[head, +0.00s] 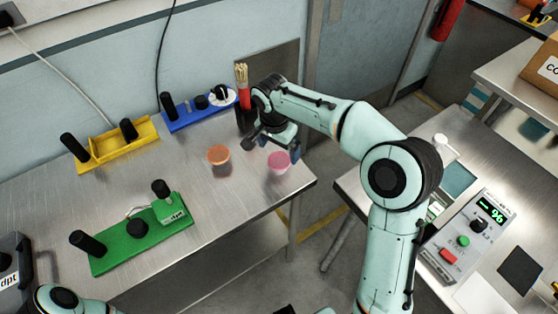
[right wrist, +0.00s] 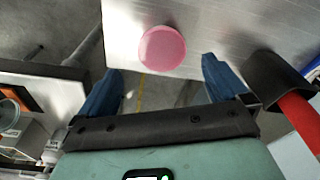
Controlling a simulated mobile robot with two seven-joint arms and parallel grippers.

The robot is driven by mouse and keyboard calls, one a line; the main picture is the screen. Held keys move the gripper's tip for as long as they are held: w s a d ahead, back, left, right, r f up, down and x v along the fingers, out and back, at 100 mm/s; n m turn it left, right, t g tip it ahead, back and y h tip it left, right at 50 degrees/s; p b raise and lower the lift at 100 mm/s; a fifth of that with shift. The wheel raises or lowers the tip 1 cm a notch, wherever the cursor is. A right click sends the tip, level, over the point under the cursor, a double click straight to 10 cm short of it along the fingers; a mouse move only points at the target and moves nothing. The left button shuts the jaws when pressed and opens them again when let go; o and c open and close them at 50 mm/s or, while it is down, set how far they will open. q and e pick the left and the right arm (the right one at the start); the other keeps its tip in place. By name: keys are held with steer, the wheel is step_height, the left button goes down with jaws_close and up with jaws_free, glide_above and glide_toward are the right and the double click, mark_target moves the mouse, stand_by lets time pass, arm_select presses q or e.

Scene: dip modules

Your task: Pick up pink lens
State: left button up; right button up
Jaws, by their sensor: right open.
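The pink lens (head: 279,162) is a small round translucent cup-like piece near the right edge of the steel table. My right gripper (head: 272,147) is open and empty just behind and above it. In the right wrist view the pink lens (right wrist: 162,48) lies ahead, between the lines of the two blue fingertips (right wrist: 162,70), with no finger touching it. My left gripper is out of view; only part of my left arm shows at the bottom left.
An orange lens (head: 219,156) sits left of the pink one. A dark holder with red-handled tools (head: 243,98) stands close behind the gripper. Blue (head: 190,113), yellow (head: 108,147) and green (head: 130,246) modules fill the left and back. The table's front middle is clear.

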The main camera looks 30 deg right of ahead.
mark_target(279, 160)
steer(key=f, duration=0.4)
steer(key=shift+w+d+f, duration=0.15)
steer(key=shift+w+f, duration=0.15)
steer(key=shift+f, duration=0.05)
steer(key=c, duration=1.1)
steer(key=shift+o, duration=0.2)
steer(key=shift+r, duration=0.1)
